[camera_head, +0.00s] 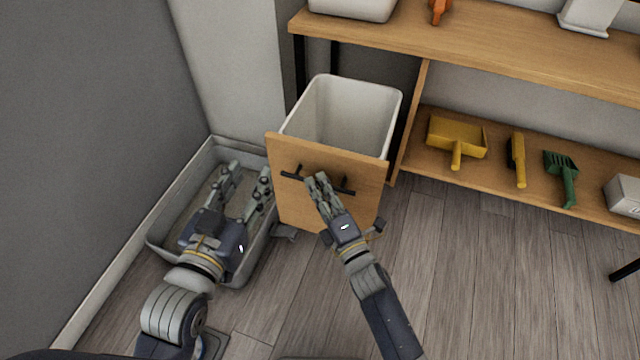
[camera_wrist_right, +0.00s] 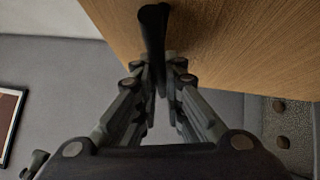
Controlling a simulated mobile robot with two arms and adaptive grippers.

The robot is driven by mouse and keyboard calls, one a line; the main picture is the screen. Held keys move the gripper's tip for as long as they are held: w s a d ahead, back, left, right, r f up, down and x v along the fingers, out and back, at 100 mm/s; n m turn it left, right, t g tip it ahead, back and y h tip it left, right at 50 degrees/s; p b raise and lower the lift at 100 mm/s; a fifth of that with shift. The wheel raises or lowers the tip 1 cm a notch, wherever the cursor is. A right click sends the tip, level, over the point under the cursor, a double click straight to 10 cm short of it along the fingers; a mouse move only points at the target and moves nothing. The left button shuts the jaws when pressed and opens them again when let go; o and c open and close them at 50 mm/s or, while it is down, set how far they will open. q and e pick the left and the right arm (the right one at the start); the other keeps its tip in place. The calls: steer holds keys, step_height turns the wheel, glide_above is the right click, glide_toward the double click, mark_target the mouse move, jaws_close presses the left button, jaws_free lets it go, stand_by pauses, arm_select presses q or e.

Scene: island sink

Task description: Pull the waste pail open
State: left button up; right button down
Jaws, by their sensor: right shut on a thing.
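The waste pail (camera_head: 368,98) is a white bin behind a wooden front panel (camera_head: 290,205). It stands pulled out from under the wooden counter, and its empty-looking inside shows from above. A black bar handle (camera_head: 345,190) runs across the panel. My right gripper (camera_head: 318,182) is shut on the handle near its middle. In the right wrist view the dark handle (camera_wrist_right: 153,30) passes between the fingers (camera_wrist_right: 160,75), close to the wooden panel. My left gripper (camera_head: 250,172) is open and empty, left of the panel and above a grey tray.
The grey tray (camera_head: 165,222) lies on the floor between the wall and the pail. A low shelf at right holds a yellow dustpan (camera_head: 458,135), a yellow-handled brush (camera_head: 518,160), and a green fork (camera_head: 563,175). The wooden floor (camera_head: 470,270) in front is clear.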

steer(key=c, duration=1.7)
jaws_free()
steer(key=v, duration=1.2)
